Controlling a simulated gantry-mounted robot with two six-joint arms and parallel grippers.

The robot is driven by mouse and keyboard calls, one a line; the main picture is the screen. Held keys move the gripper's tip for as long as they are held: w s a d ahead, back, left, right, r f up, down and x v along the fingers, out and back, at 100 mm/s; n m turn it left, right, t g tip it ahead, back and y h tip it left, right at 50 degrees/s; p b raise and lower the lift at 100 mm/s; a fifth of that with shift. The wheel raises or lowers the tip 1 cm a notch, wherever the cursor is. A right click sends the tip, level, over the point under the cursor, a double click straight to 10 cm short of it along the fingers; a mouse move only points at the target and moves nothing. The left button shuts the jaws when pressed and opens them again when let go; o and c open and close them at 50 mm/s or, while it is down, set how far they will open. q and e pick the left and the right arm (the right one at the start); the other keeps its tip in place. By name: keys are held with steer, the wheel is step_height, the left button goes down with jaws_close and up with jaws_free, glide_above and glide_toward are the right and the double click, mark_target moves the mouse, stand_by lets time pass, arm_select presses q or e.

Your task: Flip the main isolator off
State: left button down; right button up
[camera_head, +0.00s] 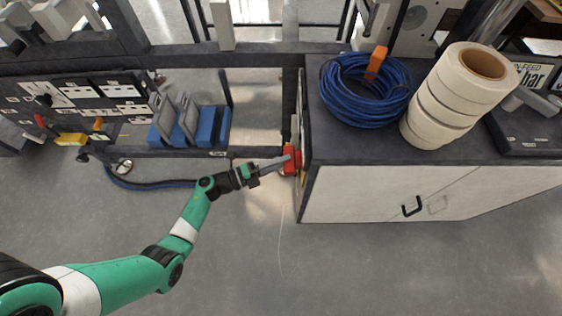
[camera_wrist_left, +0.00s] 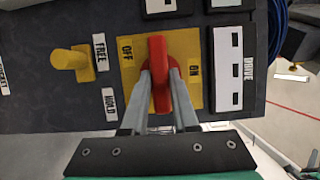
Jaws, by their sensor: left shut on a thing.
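The main isolator is a red rotary handle (camera_wrist_left: 158,55) on a yellow plate (camera_wrist_left: 190,93) in the left wrist view. The plate reads OFF on the left and ON on the right. The handle's bar points up in that picture, between the two words. My left gripper (camera_wrist_left: 160,78) has one finger on each side of the bar and is shut on it. In the head view the red handle (camera_head: 292,160) shows on the cabinet's left side, with my left gripper (camera_head: 283,162) reaching it from the left. My right gripper is not in view.
A yellow knob (camera_wrist_left: 73,62) marked FREE and HOLD sits left of the isolator. A white DRIVE panel (camera_wrist_left: 228,68) is on its right. A blue cable coil (camera_head: 345,95) and white rolls (camera_head: 432,118) stand on the cabinet top. The floor below is mostly clear.

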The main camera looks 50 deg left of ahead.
arm_select(q)
steer(key=c, duration=0.7)
jaws_free()
steer(key=p+v, duration=0.3)
steer(key=v, duration=0.8)
steer(key=shift+s+p, duration=0.3)
steer(key=shift+a, duration=0.1)
